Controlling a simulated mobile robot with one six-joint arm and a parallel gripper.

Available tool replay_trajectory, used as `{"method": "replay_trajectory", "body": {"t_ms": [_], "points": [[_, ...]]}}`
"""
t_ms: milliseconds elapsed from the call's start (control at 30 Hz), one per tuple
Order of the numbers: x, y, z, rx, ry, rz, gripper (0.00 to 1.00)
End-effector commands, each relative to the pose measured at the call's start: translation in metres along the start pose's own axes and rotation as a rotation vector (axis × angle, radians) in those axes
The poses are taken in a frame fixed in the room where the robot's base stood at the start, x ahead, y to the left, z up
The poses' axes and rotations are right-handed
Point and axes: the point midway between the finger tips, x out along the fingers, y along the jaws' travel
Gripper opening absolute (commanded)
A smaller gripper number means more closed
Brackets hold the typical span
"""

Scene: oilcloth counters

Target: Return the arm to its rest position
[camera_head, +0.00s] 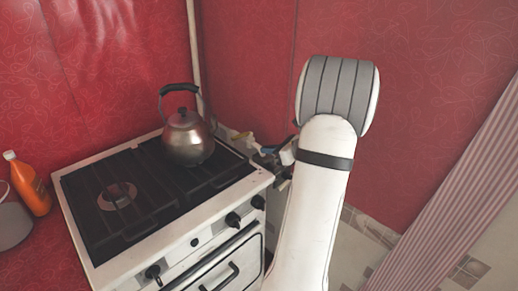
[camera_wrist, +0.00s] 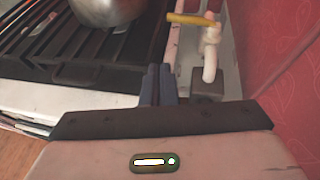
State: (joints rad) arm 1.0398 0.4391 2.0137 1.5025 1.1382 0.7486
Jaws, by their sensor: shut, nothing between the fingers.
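My gripper (camera_wrist: 158,84) shows in the wrist view with its two dark fingers shut side by side and nothing between them. It points over the right edge of the stove, near a yellow-handled gas valve and pipe (camera_wrist: 210,55). In the head view my white arm rises right of the stove and bends at a grey-striped joint. The gripper itself is mostly hidden there behind the arm.
A metal kettle (camera_head: 188,138) stands on the back of the stove (camera_head: 218,240); its lower part shows in the wrist view (camera_wrist: 105,10). An orange bottle (camera_head: 30,185) and a grey pot (camera_head: 12,220) are at left. Red walls stand behind; a striped curtain (camera_head: 450,200) hangs right.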

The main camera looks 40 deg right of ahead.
Motion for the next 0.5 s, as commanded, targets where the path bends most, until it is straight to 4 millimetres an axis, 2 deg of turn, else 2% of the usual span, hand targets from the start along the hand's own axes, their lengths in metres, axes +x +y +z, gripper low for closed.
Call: {"method": "replay_trajectory", "body": {"t_ms": [133,367,467,500], "points": [[-0.007,0.002,0.0,0.0,0.0,0.0,0.0],[-0.006,0.005,0.002,-0.01,0.004,0.009,0.0],[0.003,0.027,0.013,-0.079,0.034,0.063,0.0],[0.008,0.043,0.02,-0.135,0.056,0.103,0.0]]}}
